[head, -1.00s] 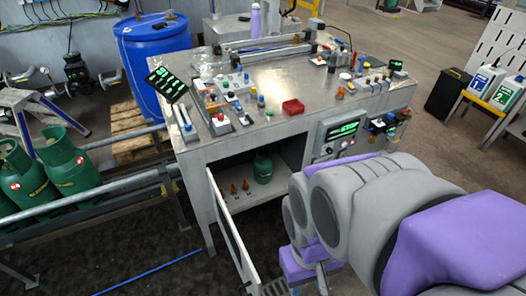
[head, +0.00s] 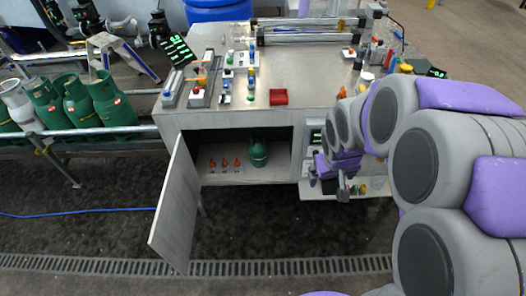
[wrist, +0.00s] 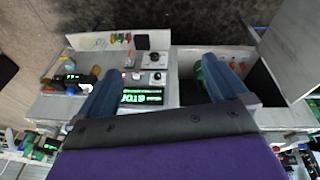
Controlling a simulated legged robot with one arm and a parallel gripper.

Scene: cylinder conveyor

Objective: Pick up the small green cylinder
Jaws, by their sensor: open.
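The small green cylinder (head: 258,152) stands upright inside the open cabinet under the metal workbench (head: 325,84), right of some small orange-red fittings (head: 225,162). My gripper (head: 343,188) is in front of the bench's right part, right of the cabinet opening and apart from the cylinder. In the wrist view my gripper (wrist: 160,72) shows two blue fingers spread apart with nothing between them but the background panel. There a green patch, likely the cylinder (wrist: 198,74), shows beside the right finger, which partly hides it.
The cabinet door (head: 176,205) hangs open at the left of the opening. A control panel with a lower shelf (head: 345,190) is behind my gripper. Larger green cylinders (head: 95,105) stand behind a rail (head: 75,132) at left. A floor grate (head: 225,268) crosses the clear floor in front.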

